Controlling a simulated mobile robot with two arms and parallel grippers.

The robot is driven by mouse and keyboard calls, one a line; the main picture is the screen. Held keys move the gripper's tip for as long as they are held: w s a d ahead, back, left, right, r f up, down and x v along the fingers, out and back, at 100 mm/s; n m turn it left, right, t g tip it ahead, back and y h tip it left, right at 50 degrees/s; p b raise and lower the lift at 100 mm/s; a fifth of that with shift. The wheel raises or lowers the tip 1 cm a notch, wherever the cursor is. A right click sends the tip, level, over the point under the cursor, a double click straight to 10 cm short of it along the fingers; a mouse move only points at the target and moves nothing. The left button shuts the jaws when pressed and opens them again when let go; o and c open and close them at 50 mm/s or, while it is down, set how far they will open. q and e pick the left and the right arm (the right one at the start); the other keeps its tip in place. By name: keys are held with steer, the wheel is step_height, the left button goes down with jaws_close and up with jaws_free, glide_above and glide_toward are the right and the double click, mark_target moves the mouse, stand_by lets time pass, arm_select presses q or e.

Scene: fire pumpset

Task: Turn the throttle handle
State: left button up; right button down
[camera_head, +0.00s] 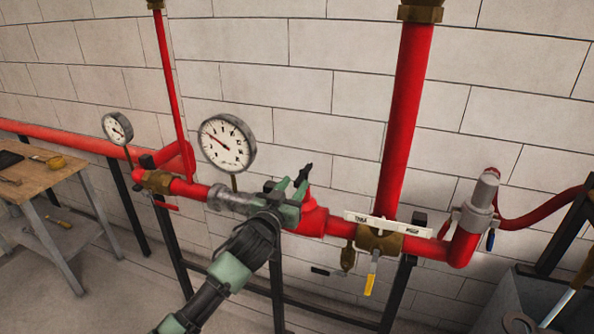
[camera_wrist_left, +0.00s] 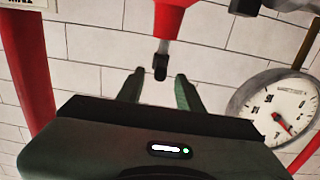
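A black handle (camera_wrist_left: 160,67) on a short grey stem comes out of a red valve body (camera_wrist_left: 172,18) in the left wrist view. I take it for the throttle handle; in the head view a dark piece (camera_head: 304,174) shows at the same place. My left gripper (camera_head: 292,188) is at the red pipe, right of the large gauge. In the left wrist view its two green fingers (camera_wrist_left: 159,88) are apart, with the handle in line with the gap between them. I cannot tell how far the handle lies from the fingertips. My right gripper is in neither view.
A large gauge (camera_head: 227,143) stands close left of my gripper, with a smaller one (camera_head: 117,127) beyond. A yellow lever (camera_head: 371,277) hangs below a white label (camera_head: 388,225) on the right. A thick red riser (camera_head: 405,120) stands behind. A wooden table (camera_head: 40,174) is at left.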

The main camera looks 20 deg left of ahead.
mark_target(311, 163)
arm_select(q)
steer(key=shift+w, duration=0.55)
steer(key=w, duration=0.2)
steer(key=w+p, duration=0.1)
steer(key=w, duration=0.3)
steer(key=shift+w+d+f+p, duration=0.1)
steer(key=shift+w+d+p, duration=0.15)
steer(key=shift+p, duration=0.1)
jaws_close()
